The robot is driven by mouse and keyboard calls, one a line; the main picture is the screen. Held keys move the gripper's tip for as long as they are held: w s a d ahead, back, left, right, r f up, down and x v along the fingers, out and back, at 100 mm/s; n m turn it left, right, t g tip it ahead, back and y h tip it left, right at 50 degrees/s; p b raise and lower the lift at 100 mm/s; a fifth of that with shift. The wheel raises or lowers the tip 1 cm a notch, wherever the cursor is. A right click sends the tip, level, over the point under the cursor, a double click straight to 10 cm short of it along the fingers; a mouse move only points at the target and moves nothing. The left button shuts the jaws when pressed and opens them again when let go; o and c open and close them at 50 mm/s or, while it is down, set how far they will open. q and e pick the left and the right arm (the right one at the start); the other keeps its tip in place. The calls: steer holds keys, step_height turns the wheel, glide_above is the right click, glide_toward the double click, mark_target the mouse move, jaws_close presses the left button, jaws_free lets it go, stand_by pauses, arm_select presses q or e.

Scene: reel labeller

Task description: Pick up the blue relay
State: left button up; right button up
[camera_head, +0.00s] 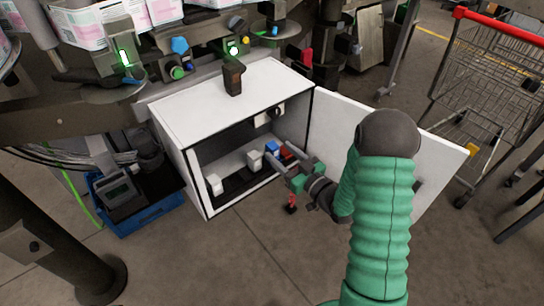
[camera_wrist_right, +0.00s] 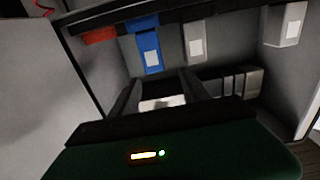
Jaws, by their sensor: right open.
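The blue relay (camera_head: 271,147) sits in a row inside the open white cabinet (camera_head: 222,97), between a red relay (camera_head: 287,153) and a white one (camera_head: 254,160). In the wrist view the blue relay (camera_wrist_right: 149,46) has a pale label on its face. My right gripper (camera_head: 277,158) reaches into the cabinet opening from the right. Its fingers are apart, with the blue relay just beyond the tips (camera_wrist_right: 160,77) in the wrist view. Nothing is held; whether the fingers touch the relay cannot be told. My left gripper is out of view.
The cabinet door (camera_head: 335,120) stands open on the right, behind my right arm. Another white relay (camera_head: 215,184) is near the cabinet's left wall. A blue crate (camera_head: 150,217) with a device stands left, and a shopping cart (camera_head: 490,75) at the far right. The front floor is clear.

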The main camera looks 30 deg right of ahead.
mark_target(270, 142)
steer(key=w, duration=0.1)
steer(key=w+a, duration=0.1)
steer(key=w, duration=0.1)
steer(key=shift+r, duration=0.1)
steer(key=w+d+f+b, duration=0.2)
steer(key=w, duration=0.1)
steer(key=shift+w+d+f, duration=0.1)
steer(key=shift+w+f, duration=0.05)
steer(key=shift+w, duration=0.8)
steer(key=shift+w+a+r, duration=0.3)
steer(key=shift+a+r, duration=0.25)
steer(key=shift+a, duration=0.25)
steer(key=shift+a+r, duration=0.1)
steer(key=shift+a, duration=0.15)
steer(key=shift+c, duration=1)
steer(key=shift+d+f, duration=0.3)
steer(key=shift+d, duration=0.4)
steer(key=c, duration=0.7)
steer(key=shift+s, duration=0.1)
steer(key=shift+c, duration=1.3)
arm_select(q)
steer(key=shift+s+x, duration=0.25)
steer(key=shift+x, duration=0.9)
arm_select(e)
steer(key=shift+a+r, duration=0.2)
steer(key=shift+a, duration=0.2)
jaws_close()
